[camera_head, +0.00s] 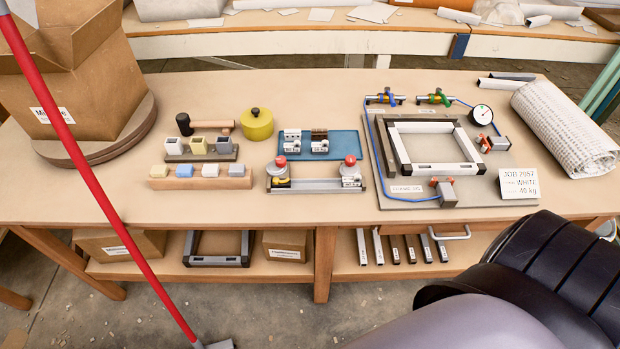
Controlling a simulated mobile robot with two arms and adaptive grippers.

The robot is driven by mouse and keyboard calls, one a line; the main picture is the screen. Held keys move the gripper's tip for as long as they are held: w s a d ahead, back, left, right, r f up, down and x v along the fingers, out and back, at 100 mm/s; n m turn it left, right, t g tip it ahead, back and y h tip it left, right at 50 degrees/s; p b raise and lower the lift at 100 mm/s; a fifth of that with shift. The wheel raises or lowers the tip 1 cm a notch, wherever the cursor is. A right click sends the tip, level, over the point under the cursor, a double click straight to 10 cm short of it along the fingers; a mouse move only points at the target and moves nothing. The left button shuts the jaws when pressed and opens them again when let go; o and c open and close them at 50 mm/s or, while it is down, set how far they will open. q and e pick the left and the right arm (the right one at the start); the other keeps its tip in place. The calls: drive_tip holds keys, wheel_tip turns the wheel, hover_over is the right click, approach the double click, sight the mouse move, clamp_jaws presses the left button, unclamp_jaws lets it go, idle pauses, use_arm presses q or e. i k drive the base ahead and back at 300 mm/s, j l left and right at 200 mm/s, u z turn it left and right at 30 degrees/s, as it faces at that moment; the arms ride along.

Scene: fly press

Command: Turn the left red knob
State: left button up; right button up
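The left red knob (281,161) sits on top of the left end of a small metal press fixture (316,186) near the middle of the table. A second red knob (350,160) tops a round grey post at the fixture's right end. Nothing touches either knob. Neither of my grippers is in view.
A blue tray (343,143) with small blocks lies just behind the fixture. A wooden block strip (200,183) is to its left. A board with a white frame (400,203) is to its right. A red pole (75,150) crosses the left side. The table's front strip is clear.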

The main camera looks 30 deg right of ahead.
sight(281, 163)
drive_tip(key=u, duration=0.8)
drive_tip(key=k+l+u, duration=0.15)
drive_tip(key=k+l, duration=0.15)
drive_tip(key=l, duration=0.3)
drive_tip(key=k+l+u, duration=0.2)
drive_tip(key=k+l, duration=0.15)
drive_tip(key=l, duration=0.2)
drive_tip(key=k+l+u, duration=0.15)
drive_tip(key=k+l, duration=0.2)
drive_tip(key=l, duration=0.1)
